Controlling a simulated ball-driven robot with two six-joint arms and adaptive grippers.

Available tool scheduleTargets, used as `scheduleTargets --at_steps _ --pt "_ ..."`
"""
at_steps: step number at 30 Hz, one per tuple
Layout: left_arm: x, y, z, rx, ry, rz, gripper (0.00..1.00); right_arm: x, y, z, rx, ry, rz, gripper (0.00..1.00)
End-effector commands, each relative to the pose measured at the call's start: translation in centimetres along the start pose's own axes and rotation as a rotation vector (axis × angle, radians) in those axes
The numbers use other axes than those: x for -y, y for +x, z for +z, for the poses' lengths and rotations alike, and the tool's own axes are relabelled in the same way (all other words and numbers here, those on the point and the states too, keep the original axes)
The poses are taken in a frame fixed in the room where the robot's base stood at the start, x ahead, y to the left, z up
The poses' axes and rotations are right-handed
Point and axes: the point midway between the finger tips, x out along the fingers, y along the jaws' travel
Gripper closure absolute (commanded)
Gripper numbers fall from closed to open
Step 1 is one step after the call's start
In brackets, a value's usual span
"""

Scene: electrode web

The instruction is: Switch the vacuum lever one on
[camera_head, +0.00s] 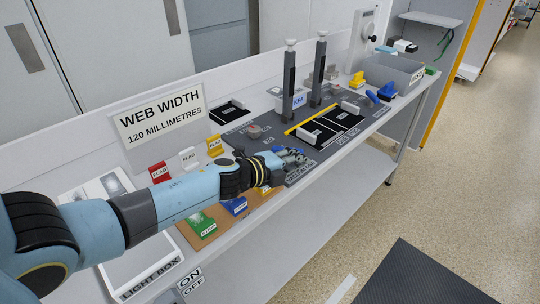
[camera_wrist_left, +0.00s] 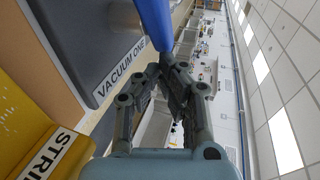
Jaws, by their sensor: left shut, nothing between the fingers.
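The vacuum one lever is a blue handle (camera_wrist_left: 155,20) at the top of the left wrist view. It stands beside the VACUUM ONE label (camera_wrist_left: 121,74) on the grey panel edge. My left gripper (camera_wrist_left: 172,70) is shut and empty, with its fingertips close to the lower end of the lever. I cannot tell whether they touch it. In the head view the left gripper (camera_head: 295,157) is at the front edge of the grey panel, and a little blue shows behind the fingers. My right gripper is not in view.
A light box (camera_head: 150,264), coloured flags and a strip tray (camera_head: 205,236) lie near my left arm. Two dark posts (camera_head: 289,80) and black plates stand further along the bench. A grey bin (camera_head: 394,68) is at the far end.

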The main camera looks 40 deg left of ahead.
Motion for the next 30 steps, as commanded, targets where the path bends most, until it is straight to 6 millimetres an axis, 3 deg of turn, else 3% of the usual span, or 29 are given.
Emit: scheduleTargets --at_steps 5,30 --pt "0.24 0.37 -0.04 0.000 -0.001 -0.002 1.00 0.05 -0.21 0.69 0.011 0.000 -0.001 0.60" --pt "0.27 0.49 0.04 0.001 0.001 -0.002 1.00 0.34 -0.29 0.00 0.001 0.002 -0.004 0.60"
